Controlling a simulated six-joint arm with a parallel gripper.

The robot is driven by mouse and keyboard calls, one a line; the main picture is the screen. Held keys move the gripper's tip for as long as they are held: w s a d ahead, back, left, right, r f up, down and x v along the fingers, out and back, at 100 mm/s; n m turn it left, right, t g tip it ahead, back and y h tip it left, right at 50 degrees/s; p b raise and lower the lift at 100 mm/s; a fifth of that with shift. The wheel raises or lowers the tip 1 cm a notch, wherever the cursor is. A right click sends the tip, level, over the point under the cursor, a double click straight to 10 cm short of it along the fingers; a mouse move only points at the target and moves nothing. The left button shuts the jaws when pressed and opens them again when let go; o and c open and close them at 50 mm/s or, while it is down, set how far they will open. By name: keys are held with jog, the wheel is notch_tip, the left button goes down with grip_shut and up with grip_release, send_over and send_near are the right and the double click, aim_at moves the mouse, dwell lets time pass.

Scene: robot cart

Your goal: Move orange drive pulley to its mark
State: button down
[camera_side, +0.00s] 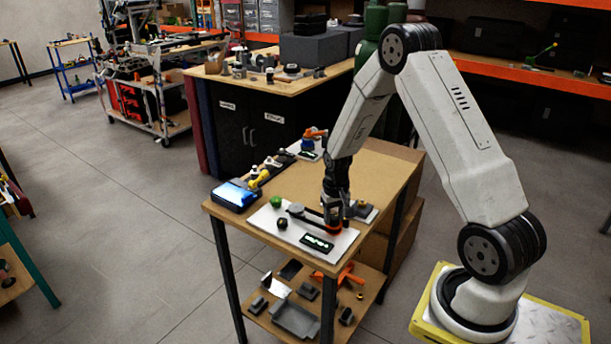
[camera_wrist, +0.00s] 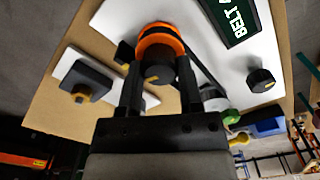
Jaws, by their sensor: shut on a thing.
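The orange drive pulley (camera_wrist: 163,36) shows in the wrist view as an orange rim around a dark hub, at the upper middle. It also shows in the side view as a small orange patch (camera_side: 333,230) under my gripper, by the right part of the white board (camera_side: 262,222). My gripper (camera_wrist: 158,78) has one finger on each side of the pulley and is shut on it. In the side view, my gripper (camera_side: 333,208) points down over the board. A dark belt runs from near the pulley to a grey wheel (camera_side: 296,208). I cannot tell where the mark is.
A black BELT label (camera_wrist: 232,22) and a black knob (camera_wrist: 261,80) are on the board. A green knob (camera_side: 276,202) stands at its left end. A dark block with a knob (camera_wrist: 82,87) is beside the board. The table's back middle (camera_side: 375,165) is clear.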

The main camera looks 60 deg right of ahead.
aim_at(334, 216)
jog(key=shift+m, duration=0.6)
jog(key=shift+c, duration=1.3)
grip_release()
jog(key=shift+r, duration=3.95)
